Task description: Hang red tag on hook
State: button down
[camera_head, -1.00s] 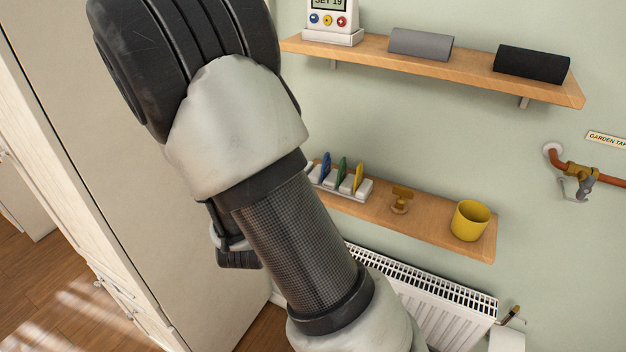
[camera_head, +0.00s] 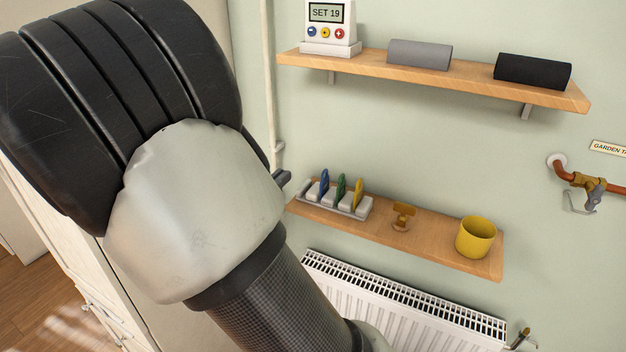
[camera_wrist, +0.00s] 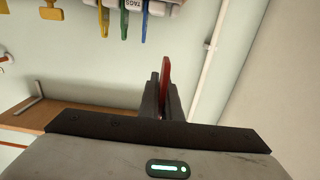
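The red tag (camera_wrist: 166,74) is between the fingers of my gripper (camera_wrist: 163,95) in the wrist view. It stands edge-on as a thin red strip, held clear of the wall and rack. In the head view my arm hides the tag and most of my gripper. A grey hook-like part (camera_head: 577,206) hangs under the brass tap (camera_head: 586,183) on the copper pipe at the right. I cannot tell if it is the hook of the task. The tag is well apart from it.
A tag rack (camera_head: 338,202) holds blue, green and yellow tags on the lower shelf (camera_head: 440,237), beside a brass fitting (camera_head: 403,216) and a yellow mug (camera_head: 476,237). The upper shelf (camera_head: 470,79) overhangs it. A white radiator (camera_head: 400,305) is below. A vertical pipe (camera_head: 270,90) runs left of the shelves.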

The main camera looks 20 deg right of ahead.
jog(key=x, duration=1.7)
jog(key=shift+d, duration=0.1)
notch_tip(320, 180, down, 2)
jog(key=shift+w+d+f+b, duration=0.1)
jog(key=shift+w+b, duration=0.05)
jog(key=shift+b, duration=0.15)
jog(key=shift+f, duration=0.9)
notch_tip(320, 180, down, 3)
jog(key=shift+w+d+r, duration=0.1)
jog(key=shift+d+r, duration=0.05)
jog(key=shift+r, duration=0.05)
jog(key=shift+f+b, duration=0.35)
jog(key=shift+b, duration=0.15)
jog(key=c, duration=2)
grip_release()
jog(key=shift+r, duration=0.1)
